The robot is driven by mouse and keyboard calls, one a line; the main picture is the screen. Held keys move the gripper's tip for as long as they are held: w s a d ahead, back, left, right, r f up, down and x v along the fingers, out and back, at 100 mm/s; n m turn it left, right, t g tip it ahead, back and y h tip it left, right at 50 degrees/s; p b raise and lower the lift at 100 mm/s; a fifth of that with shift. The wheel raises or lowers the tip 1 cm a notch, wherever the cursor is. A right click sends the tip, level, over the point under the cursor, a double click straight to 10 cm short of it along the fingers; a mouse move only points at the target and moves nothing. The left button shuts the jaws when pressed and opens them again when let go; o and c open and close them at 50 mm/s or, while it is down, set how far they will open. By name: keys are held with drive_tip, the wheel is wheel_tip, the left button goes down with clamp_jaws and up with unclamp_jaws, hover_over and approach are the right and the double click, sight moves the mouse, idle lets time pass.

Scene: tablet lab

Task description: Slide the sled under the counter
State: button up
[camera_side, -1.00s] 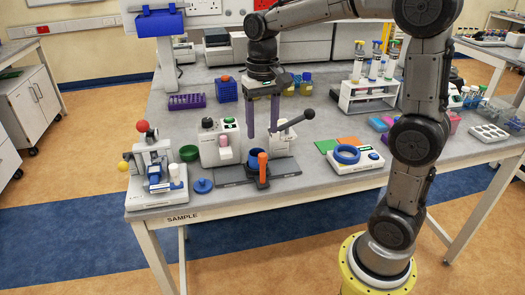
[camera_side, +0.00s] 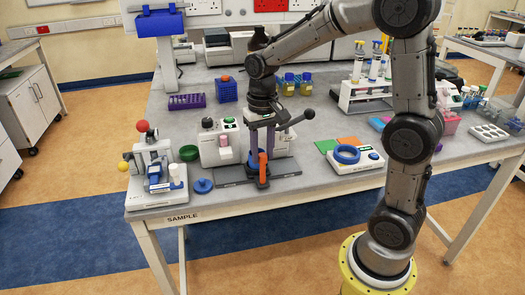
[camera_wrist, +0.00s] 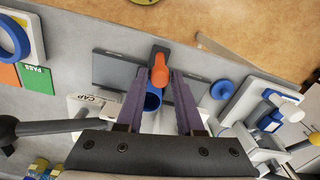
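The sled, a small dark block with an upright orange handle (camera_side: 263,166) and a blue cup (camera_side: 253,158), sits midway on a flat dark grey track (camera_side: 232,174) near the table's front edge. In the wrist view, the orange handle (camera_wrist: 161,66) and blue cup (camera_wrist: 153,99) show between my purple fingers. My gripper (camera_side: 263,157) is lowered around the sled from above. Its fingertips (camera_wrist: 160,73) stand open on either side of the handle, with small gaps seeming to show. White machines stand behind the track; which is the counter I cannot tell for sure.
A white machine with a green button (camera_side: 219,148) and a dark ball-ended lever (camera_side: 308,115) stand close behind the track. A blue knobbed disc (camera_side: 202,186) lies left of it. A scale-like device with a blue ring (camera_side: 346,154) is on the right.

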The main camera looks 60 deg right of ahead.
clamp_jaws()
idle(1.1)
